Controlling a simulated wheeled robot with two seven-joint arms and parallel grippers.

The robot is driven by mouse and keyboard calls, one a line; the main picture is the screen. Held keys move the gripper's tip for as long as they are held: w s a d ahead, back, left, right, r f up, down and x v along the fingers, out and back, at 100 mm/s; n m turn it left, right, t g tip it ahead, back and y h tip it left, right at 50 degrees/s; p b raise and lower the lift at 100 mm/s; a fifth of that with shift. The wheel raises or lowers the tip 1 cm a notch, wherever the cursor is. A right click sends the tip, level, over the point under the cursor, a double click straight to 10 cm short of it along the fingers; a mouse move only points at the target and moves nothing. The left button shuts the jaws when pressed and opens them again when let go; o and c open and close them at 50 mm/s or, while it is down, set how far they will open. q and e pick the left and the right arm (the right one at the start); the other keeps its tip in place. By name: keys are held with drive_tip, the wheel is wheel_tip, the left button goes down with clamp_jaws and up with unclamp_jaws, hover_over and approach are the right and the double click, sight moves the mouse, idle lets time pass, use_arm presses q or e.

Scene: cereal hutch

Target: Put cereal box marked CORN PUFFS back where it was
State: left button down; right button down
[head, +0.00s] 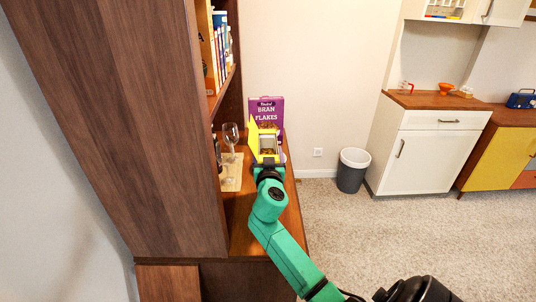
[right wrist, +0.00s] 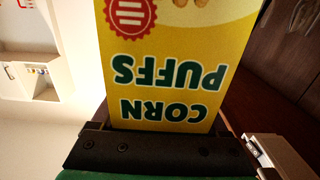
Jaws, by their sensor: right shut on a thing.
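The yellow cereal box marked CORN PUFFS (head: 254,138) is in my right gripper (head: 268,162), over the hutch counter in the head view. In the right wrist view the box (right wrist: 180,70) fills the middle, its green lettering upside down in the picture. My right gripper (right wrist: 168,135) is shut on it there, a finger at each side. A purple box marked BRAN FLAKES (head: 266,110) stands upright just behind the yellow box in the head view. I cannot tell whether the yellow box touches the counter or the purple box. My left gripper is not in view.
The brown hutch (head: 130,110) rises at the left, with books (head: 219,50) on its shelf. A wine glass (head: 230,137) and a light board (head: 232,172) are left of the held box. The wooden counter (head: 240,232) is clear in front. A bin (head: 353,170) stands right.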

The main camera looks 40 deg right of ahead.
drive_tip(key=shift+r, duration=0.1)
drive_tip(key=shift+c, duration=0.3)
unclamp_jaws()
drive_tip(key=shift+o, duration=0.3)
drive_tip(key=b+v, duration=0.3)
drive_tip(key=v, duration=0.9)
